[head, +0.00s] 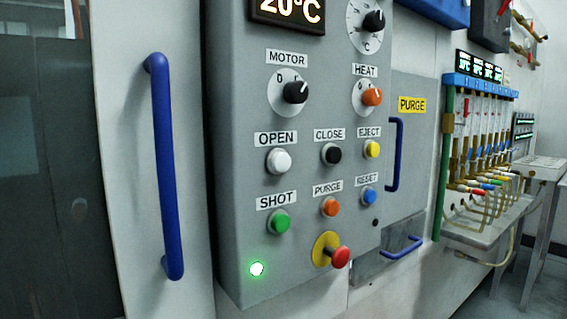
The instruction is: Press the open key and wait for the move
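The open key (278,161) is a round white push button on the grey control panel (232,205), under a label reading OPEN (276,138). Beside it to the right is the black CLOSE key (331,154), then the yellow EJECT key (372,149). Below are the green SHOT key (278,222), the orange PURGE key (330,207) and the blue RESET key (368,196). A green lamp (257,269) is lit at the panel's lower left. Neither of my grippers shows in the head view, and nothing touches the open key.
A blue vertical handle (164,165) stands out on the door left of the panel. A red mushroom button (340,257) sticks out below the keys. Black MOTOR (295,92) and orange HEAT (372,97) knobs sit above. A display (288,12) reads 20°C. Hoses and a tray are at right.

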